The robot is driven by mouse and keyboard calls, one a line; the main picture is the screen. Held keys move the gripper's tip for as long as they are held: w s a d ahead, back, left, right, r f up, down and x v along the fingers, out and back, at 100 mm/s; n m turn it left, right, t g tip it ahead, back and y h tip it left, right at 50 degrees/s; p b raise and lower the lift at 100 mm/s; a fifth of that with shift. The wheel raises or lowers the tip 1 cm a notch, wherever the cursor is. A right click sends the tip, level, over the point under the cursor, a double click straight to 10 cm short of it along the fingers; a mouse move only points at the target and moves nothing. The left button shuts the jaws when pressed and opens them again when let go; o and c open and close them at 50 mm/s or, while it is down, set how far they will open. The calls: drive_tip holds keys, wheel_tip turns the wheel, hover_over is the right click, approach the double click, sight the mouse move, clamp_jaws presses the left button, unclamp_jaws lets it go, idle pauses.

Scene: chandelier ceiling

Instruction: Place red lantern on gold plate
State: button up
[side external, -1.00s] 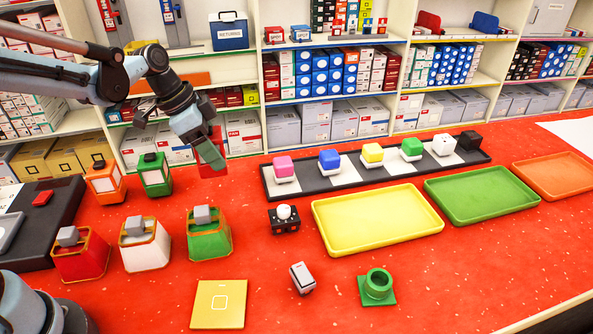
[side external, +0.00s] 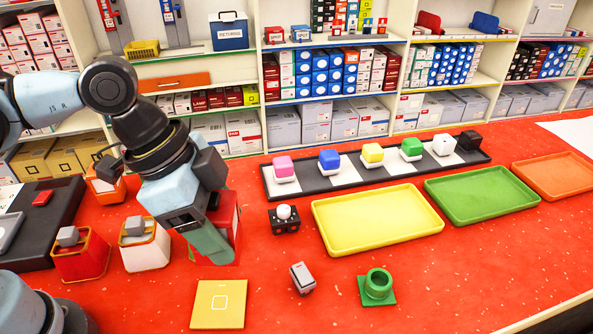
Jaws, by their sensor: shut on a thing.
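My gripper (side external: 220,250) is shut on the red lantern (side external: 231,222). Only part of its red side shows; the green-grey finger and my arm hide the rest. It appears held above the table, up and slightly right of the gold plate (side external: 219,304). Another red container (side external: 80,255) with gold trim and a grey top stands at the left.
A white container (side external: 145,245) and an orange lantern (side external: 105,190) stand left of my arm. A grey block (side external: 302,278) and green pipe piece (side external: 377,286) lie right of the plate. A yellow tray (side external: 375,220) is farther back.

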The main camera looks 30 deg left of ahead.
drive_tip(key=s+d+f+m, duration=0.1)
drive_tip(key=s+d+m, duration=0.1)
drive_tip(key=s, duration=1)
hover_over(224, 303)
wheel_tip(224, 303, down, 7)
drive_tip(key=shift+h, duration=0.3)
drive_tip(key=shift+f, duration=2.25)
drive_tip(key=shift+f, duration=0.15)
drive_tip(key=o, duration=1.4)
